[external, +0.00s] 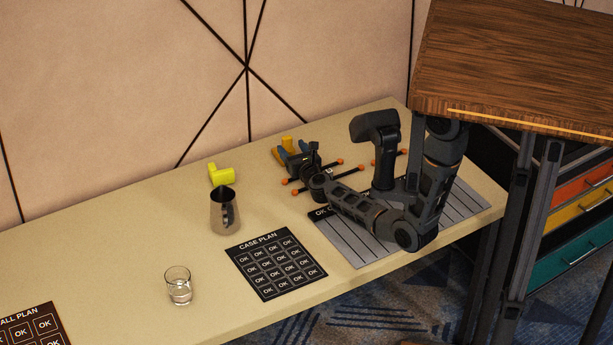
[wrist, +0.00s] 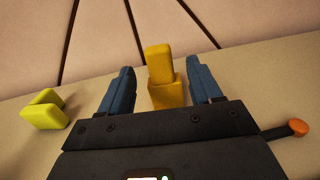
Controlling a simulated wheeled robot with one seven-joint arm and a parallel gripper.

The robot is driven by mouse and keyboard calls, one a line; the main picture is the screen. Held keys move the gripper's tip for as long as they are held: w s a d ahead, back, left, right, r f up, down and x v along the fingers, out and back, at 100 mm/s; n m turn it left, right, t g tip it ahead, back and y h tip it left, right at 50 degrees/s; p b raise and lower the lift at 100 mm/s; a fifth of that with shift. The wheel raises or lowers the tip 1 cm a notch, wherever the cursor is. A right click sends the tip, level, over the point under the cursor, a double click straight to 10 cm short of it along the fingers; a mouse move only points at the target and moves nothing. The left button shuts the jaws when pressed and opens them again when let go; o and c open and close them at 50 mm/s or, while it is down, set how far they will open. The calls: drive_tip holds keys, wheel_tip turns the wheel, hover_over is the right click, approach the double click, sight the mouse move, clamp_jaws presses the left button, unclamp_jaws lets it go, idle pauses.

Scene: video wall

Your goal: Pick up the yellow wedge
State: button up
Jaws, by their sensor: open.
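In the wrist view, a deep yellow block with an upright part on a lower base (wrist: 159,66) stands between the blue fingers of my open gripper (wrist: 163,73). Gaps show on both sides, and nothing is gripped. In the external view, this block (external: 287,141) is just past the fingers of my gripper (external: 291,151), partly hidden by them. A lime-yellow angular piece (external: 221,175) lies to the left, apart from my gripper; it also shows at the left of the wrist view (wrist: 45,110). I cannot tell for certain which of the two is the wedge.
A metal pitcher (external: 224,213) and a glass (external: 178,287) stand on the table (external: 130,262). A black case-plan sheet (external: 276,264) lies at the front. The wall (external: 110,90) rises behind; a wooden top (external: 520,60) is at right.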

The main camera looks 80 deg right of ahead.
sight(286, 141)
drive_tip(key=x, duration=0.6)
drive_tip(key=shift+w+d+b, duration=0.2)
drive_tip(key=shift+b, duration=0.15)
clamp_jaws()
idle(0.3)
